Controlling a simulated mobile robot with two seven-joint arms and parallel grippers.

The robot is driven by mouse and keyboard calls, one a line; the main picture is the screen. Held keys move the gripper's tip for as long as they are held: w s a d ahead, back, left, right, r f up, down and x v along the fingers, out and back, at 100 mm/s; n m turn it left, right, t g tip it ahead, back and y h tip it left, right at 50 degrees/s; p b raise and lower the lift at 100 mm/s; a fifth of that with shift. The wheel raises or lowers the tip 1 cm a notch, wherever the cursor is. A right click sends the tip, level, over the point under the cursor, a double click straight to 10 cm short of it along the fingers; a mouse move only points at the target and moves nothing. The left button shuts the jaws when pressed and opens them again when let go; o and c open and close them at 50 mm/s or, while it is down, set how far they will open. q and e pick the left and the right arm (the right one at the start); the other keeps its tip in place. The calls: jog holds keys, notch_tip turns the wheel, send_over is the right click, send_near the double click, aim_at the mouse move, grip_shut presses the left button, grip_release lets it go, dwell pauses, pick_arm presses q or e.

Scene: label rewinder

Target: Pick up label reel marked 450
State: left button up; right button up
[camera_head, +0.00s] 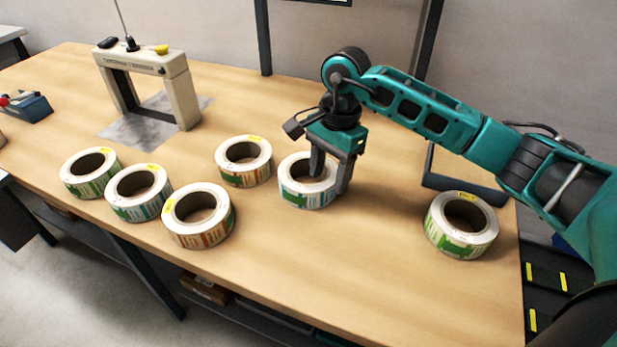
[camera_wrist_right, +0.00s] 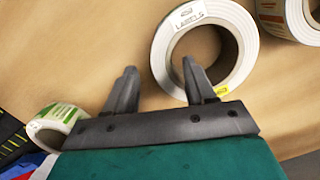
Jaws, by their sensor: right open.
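Several white label reels with printed sides and yellow tags lie flat on the table. The number 450 is not legible on any of them. My right gripper (camera_head: 332,176) is open and low at the middle reel (camera_head: 300,196), whose side is green and blue. One finger is at the reel's core and the other is outside its right wall. In the right wrist view my right gripper (camera_wrist_right: 159,68) straddles the wall of this reel (camera_wrist_right: 166,45), which reads "LABELS". Whether the fingers touch it cannot be told. My left gripper is not in view.
An orange-marked reel (camera_head: 247,177) stands close left of the middle one. Three more reels, including a front one (camera_head: 205,236), are farther left. A green-marked reel (camera_head: 455,245) is at right, near a grey tray (camera_head: 452,183). A beige arch-shaped machine (camera_head: 183,92) stands at the back left.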

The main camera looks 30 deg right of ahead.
aim_at(326, 182)
jog(key=f, duration=0.3)
jog(key=shift+w+a+f, duration=0.1)
jog(key=shift+a+f, duration=0.1)
jog(key=shift+a, duration=0.1)
jog(key=shift+r, duration=0.1)
grip_shut()
